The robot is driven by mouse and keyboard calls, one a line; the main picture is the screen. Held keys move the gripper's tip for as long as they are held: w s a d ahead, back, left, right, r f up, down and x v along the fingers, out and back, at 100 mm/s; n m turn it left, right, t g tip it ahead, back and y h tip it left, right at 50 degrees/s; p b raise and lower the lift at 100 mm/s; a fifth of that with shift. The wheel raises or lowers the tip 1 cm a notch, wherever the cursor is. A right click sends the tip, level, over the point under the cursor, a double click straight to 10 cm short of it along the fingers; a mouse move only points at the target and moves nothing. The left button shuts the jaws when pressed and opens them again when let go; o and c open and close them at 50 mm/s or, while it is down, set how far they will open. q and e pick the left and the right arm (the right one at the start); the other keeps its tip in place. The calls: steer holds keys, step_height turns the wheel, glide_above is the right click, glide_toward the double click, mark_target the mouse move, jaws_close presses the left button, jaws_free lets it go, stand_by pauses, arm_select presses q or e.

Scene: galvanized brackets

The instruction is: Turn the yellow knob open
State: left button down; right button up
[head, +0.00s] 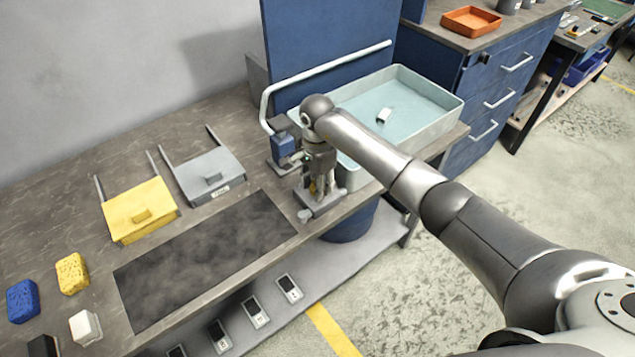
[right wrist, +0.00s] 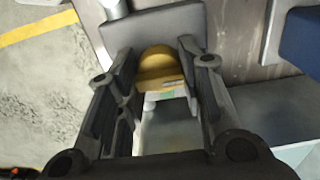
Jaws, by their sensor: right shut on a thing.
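The yellow knob (right wrist: 158,62) shows in the right wrist view between the two dark fingers of my right gripper (right wrist: 156,52). The fingers are shut on its sides. In the head view only a small bit of the knob (head: 313,187) shows, as my right gripper (head: 317,185) covers most of it from above. The knob sits at a grey base plate (head: 330,203) near the front edge of the bench, left of the basin. Which way the knob is turned is hard to tell. My left gripper is not in view.
A pale teal basin (head: 455,103) with a small white block stands behind my right gripper. A blue fixture (head: 284,145) with a pipe stands just left. Yellow (head: 160,222) and grey (head: 200,188) lidded boxes, a dark mat (head: 215,260) and sponges lie further left.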

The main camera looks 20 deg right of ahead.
steer(key=shift+f+m+b, duration=0.15)
steer(key=shift+m+b, duration=1.15)
steer(key=shift+b, duration=0.3)
steer(key=m+b, duration=0.2)
steer(key=m, duration=0.2)
steer(key=m+b, duration=0.2)
steer(key=m, duration=0.3)
steer(key=shift+m+b, duration=0.35)
steer(key=shift+m, duration=0.05)
steer(key=m, duration=0.2)
steer(key=m+b, duration=0.1)
steer(key=m, duration=0.2)
steer(key=shift+r+m, duration=0.2)
steer(key=shift+m, duration=0.1)
steer(key=o, duration=1.1)
steer(key=shift+c, duration=0.2)
